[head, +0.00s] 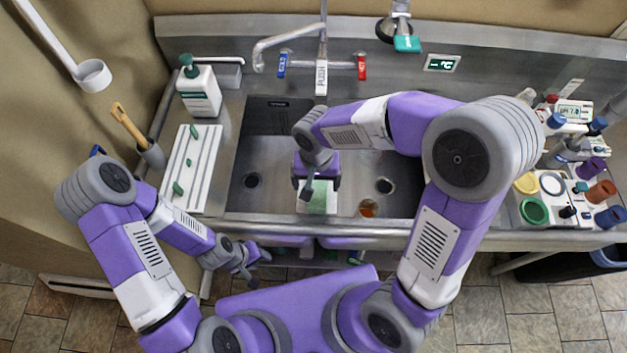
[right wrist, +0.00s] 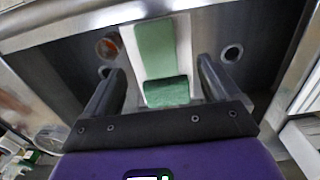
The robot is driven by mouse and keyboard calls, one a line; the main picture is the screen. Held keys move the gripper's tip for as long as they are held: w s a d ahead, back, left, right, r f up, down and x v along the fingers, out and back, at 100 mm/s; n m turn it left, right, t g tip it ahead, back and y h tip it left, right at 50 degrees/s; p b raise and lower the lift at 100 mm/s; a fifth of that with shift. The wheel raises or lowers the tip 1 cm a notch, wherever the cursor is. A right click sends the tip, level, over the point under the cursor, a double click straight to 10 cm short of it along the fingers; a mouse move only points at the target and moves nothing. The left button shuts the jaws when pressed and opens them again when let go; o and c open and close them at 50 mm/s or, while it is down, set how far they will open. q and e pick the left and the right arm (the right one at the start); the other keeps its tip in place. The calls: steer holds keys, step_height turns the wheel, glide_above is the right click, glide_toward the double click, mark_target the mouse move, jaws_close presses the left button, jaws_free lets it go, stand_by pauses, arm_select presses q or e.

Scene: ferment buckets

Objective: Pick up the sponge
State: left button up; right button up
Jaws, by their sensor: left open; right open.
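A dark green sponge-like block (right wrist: 166,91) lies on a white board with a paler green strip (right wrist: 154,45) in the right wrist view. In the head view the pale green and white piece (head: 320,203) is in the sink, partly hidden by my right gripper. My right gripper (head: 317,186) points down into the sink above it. Its open fingers (right wrist: 160,68) appear on either side of the green block, with nothing held; whether they touch it cannot be told. My left gripper (head: 259,266) is open and empty in front of the sink's front edge.
The sink (head: 270,185) has steel walls around the right gripper. An orange-brown round item (head: 369,208) lies at its front right. A faucet (head: 321,50) stands behind. A soap bottle (head: 200,92) and white rack (head: 190,170) are left; jars (head: 533,211) are right.

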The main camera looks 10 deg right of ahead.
mark_target(317, 195)
steer(key=f, duration=0.3)
steer(key=f+b, duration=0.1)
steer(key=f, duration=0.2)
steer(key=shift+d+f, duration=0.2)
steer(key=shift+f, duration=0.2)
steer(key=c, duration=1.2)
step_height(317, 195, up, 10)
steer(key=p, duration=0.2)
